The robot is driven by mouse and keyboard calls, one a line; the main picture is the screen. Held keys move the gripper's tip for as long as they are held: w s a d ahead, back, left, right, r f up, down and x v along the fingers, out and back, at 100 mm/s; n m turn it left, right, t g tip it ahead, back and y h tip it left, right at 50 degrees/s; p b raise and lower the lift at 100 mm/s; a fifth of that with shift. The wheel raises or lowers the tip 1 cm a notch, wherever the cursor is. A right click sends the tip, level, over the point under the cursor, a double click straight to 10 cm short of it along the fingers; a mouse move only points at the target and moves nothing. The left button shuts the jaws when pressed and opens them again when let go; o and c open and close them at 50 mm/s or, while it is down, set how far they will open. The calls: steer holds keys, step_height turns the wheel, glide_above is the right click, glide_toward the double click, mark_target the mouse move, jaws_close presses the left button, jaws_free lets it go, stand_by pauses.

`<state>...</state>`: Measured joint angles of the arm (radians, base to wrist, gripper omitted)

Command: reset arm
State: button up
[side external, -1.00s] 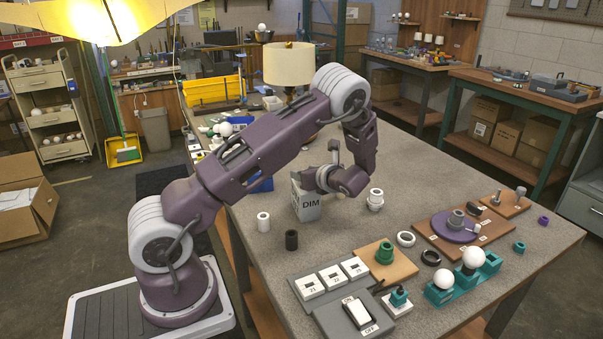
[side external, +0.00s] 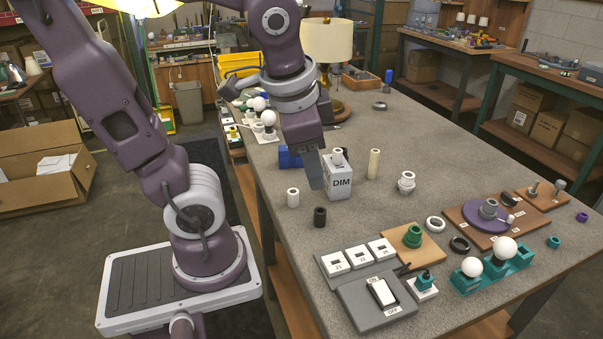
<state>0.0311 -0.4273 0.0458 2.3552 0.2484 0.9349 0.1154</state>
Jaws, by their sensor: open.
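My gripper (side external: 314,178) hangs pointing down over the workbench, in front of or beside the left edge of the white DIM box (side external: 341,184). Its grey fingers look empty, and I cannot tell from this angle whether they touch the box. The sensed-open jaws show nothing held. The DIM box stands upright with a small light cylinder (side external: 338,157) at its top. A cream tube (side external: 374,164) stands upright to its right, and a white stepped fitting (side external: 406,183) stands farther right.
White (side external: 293,198) and black (side external: 320,217) cylinders stand near the front-left edge. A grey switch panel (side external: 373,304), a teal holder with white bulbs (side external: 492,271) and a purple disc on a board (side external: 488,219) fill the front right. A lamp (side external: 326,40) stands behind. The middle right bench is clear.

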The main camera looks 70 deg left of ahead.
steer(key=s+d+r+n+t+h, duration=0.1)
steer(key=s+d+n+t+h, duration=0.1)
steer(key=s+d, duration=0.2)
steer(key=shift+d+r+n, duration=0.2)
steer(key=shift+d+n, duration=0.1)
steer(key=shift+d, duration=0.25)
